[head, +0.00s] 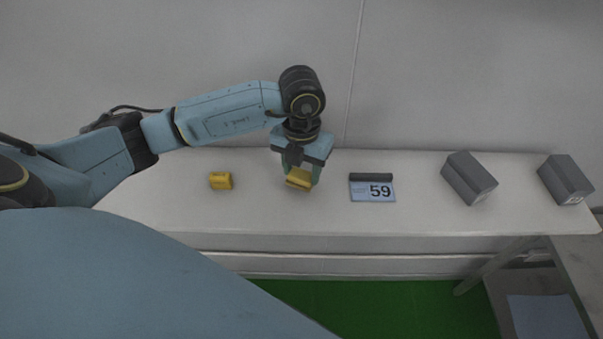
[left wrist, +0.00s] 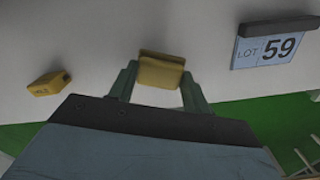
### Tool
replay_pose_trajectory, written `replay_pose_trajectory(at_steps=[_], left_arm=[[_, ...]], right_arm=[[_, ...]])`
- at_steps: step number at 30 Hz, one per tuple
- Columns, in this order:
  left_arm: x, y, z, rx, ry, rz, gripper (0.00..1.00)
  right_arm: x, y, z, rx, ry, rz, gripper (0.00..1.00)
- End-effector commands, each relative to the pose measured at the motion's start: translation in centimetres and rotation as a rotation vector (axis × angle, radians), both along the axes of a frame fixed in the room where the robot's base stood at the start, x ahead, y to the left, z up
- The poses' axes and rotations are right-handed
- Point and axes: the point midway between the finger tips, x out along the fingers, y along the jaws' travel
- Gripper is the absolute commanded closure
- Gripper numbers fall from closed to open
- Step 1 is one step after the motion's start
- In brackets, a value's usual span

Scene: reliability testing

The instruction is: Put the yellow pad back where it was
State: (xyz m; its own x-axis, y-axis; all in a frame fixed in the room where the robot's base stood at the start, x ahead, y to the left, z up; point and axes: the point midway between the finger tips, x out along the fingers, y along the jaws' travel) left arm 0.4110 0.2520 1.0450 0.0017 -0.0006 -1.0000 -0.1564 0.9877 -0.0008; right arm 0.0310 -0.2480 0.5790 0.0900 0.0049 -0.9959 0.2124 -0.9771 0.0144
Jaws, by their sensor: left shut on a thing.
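A yellow pad (head: 299,180) is held between the fingers of my left gripper (head: 301,176), over the white table. In the left wrist view the same yellow pad (left wrist: 160,72) sits between the two green fingertips (left wrist: 160,85). I cannot tell whether it touches the table top. A second yellow piece (head: 221,180) lies on the table to the left of my gripper. It also shows in the left wrist view (left wrist: 50,84), with dark lettering on one face. My right gripper is not in view.
A "LOT 59" sign (head: 372,190) stands on the table (head: 420,215) just right of my gripper. Two grey blocks (head: 468,177) (head: 565,179) stand farther right. The table between the yellow piece and my gripper is clear. A green floor (head: 340,305) shows below.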

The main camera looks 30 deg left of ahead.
Motion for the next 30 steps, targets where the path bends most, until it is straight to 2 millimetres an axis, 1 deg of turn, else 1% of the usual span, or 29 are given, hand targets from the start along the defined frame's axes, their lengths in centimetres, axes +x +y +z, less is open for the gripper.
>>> replay_pose_trajectory(at_steps=[1, 4, 11, 15, 16, 20, 21, 30], left_arm=[[-0.1, 0.0, -0.8, -0.001, 0.005, 0.001, 0.7], [0.0, 0.0, -2.0, 0.0, 0.003, 0.002, 0.7], [0.0, 0.0, -2.2, 0.0, 0.0, 0.0, 0.7], [0.0, 0.0, -2.6, 0.0, 0.0, 0.0, 0.7], [0.0, 0.0, -2.6, 0.0, 0.0, 0.0, 0.49], [0.0, 0.0, -2.5, 0.0, 0.001, 0.0, 0.32], [0.0, 0.0, -2.5, 0.0, 0.0, 0.0, 0.3], [0.0, 0.0, -2.3, 0.0, 0.0, 0.0, 0.3]], right_arm=[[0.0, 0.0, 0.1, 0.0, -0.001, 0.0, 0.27], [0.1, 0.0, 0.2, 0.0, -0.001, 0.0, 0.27], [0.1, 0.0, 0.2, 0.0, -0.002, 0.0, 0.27], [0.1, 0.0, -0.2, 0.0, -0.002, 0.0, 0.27], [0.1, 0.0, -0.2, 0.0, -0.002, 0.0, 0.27], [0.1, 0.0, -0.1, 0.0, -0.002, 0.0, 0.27], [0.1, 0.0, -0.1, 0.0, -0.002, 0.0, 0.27], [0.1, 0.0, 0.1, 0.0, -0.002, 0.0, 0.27]])
